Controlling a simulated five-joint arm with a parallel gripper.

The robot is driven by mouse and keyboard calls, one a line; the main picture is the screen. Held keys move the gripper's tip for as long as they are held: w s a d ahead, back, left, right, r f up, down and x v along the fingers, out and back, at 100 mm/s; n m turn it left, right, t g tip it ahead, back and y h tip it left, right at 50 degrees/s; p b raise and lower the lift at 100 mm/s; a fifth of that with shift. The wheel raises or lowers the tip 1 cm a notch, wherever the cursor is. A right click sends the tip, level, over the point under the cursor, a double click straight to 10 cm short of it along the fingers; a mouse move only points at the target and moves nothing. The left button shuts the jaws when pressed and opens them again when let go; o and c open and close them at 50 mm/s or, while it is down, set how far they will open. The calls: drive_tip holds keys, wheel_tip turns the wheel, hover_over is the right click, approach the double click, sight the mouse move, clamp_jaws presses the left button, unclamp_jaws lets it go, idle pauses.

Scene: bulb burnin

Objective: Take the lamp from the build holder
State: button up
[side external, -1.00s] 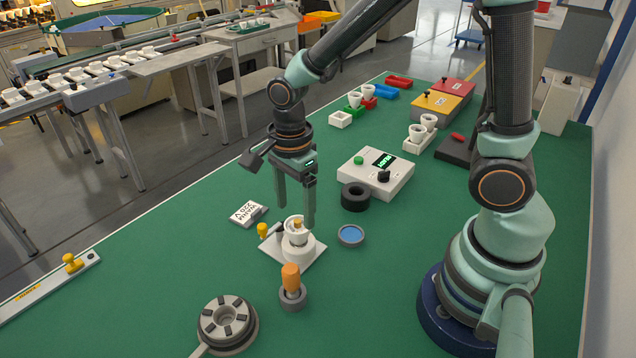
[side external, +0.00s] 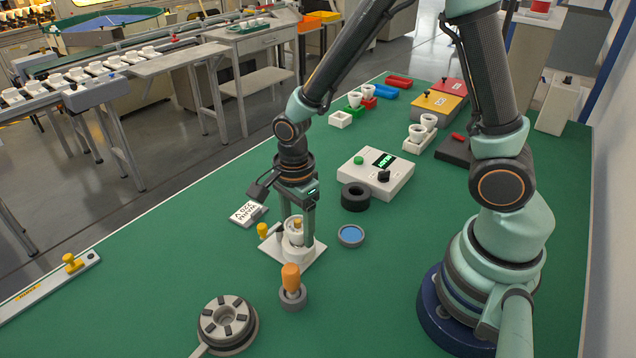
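The lamp (side external: 296,231), a white cup-like body with an orange-yellow top, stands upright in the build holder. The build holder (side external: 305,256) is a white base plate with a round seat, left of centre on the green table. My gripper (side external: 297,235) points straight down, with one finger on each side of the lamp. The fingers reach low beside the lamp's body. Whether they touch it cannot be told from this view. The lamp's lower part is partly hidden by the fingers and the seat.
An orange-handled tool (side external: 291,278) stands in a grey ring just in front. A yellow knob (side external: 262,230), a blue-topped dish (side external: 351,235) and a black ring (side external: 355,197) are close by. A grey round fixture (side external: 227,322) lies at front left. The control box (side external: 375,173) stands behind.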

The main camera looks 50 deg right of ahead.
drive_tip(key=shift+r, duration=0.1)
drive_tip(key=shift+c, duration=0.3)
drive_tip(key=shift+r, duration=0.5)
wheel_tip(320, 180, up, 23)
drive_tip(key=shift+r, duration=0.2)
idle(0.3)
